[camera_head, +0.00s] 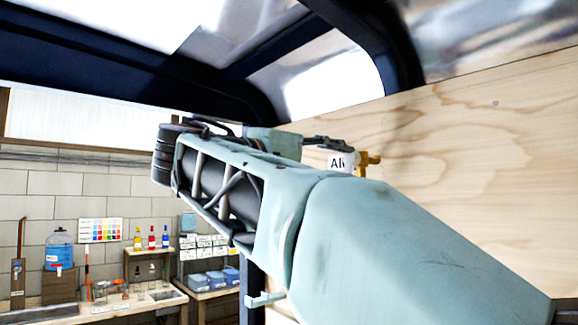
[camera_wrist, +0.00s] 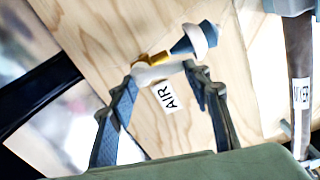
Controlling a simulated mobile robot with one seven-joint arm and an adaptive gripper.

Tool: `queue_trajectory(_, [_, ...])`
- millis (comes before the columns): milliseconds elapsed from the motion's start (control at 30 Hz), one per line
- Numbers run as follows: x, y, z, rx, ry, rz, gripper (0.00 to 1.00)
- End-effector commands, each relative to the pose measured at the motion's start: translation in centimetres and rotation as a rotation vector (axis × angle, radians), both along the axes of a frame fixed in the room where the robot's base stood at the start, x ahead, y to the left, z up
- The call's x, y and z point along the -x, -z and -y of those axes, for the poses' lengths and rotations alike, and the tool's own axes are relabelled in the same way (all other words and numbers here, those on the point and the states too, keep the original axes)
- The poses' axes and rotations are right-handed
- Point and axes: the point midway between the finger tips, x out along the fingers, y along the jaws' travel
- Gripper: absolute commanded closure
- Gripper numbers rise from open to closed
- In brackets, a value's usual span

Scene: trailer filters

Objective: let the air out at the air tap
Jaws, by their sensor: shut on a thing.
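The air tap is on the plywood wall, with a brass-yellow body (camera_head: 368,160) in the head view. In the wrist view a small brass part (camera_wrist: 158,58), a pale bar and a blue-and-white end piece (camera_wrist: 195,40) show at the fingertips. A white AIR label (camera_wrist: 168,97) is on the wood beside it; in the head view the label (camera_head: 338,162) is partly cut off by the tap. My gripper (camera_wrist: 166,72) is shut on the tap's pale bar, one finger at each end. In the head view my gripper (camera_head: 328,143) reaches the tap from the left, its fingertips partly hidden.
The plywood wall (camera_head: 470,130) fills the right. A dark overhead frame (camera_head: 100,95) runs above my arm. In the wrist view a dark pipe with a white label (camera_wrist: 300,90) stands at the right. A bench with bottles (camera_head: 130,300) is at the lower left.

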Motion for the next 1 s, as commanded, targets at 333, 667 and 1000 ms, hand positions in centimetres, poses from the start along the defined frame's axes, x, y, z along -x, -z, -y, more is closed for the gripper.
queue_trajectory(333, [0.06,-0.04,0.0,0.023,-0.002,-0.03,0.8])
queue_trajectory(667, [0.06,-0.03,0.0,0.023,-0.002,-0.029,0.49])
queue_trajectory(1000, [0.05,0.02,0.03,0.021,-0.001,-0.029,0.38])
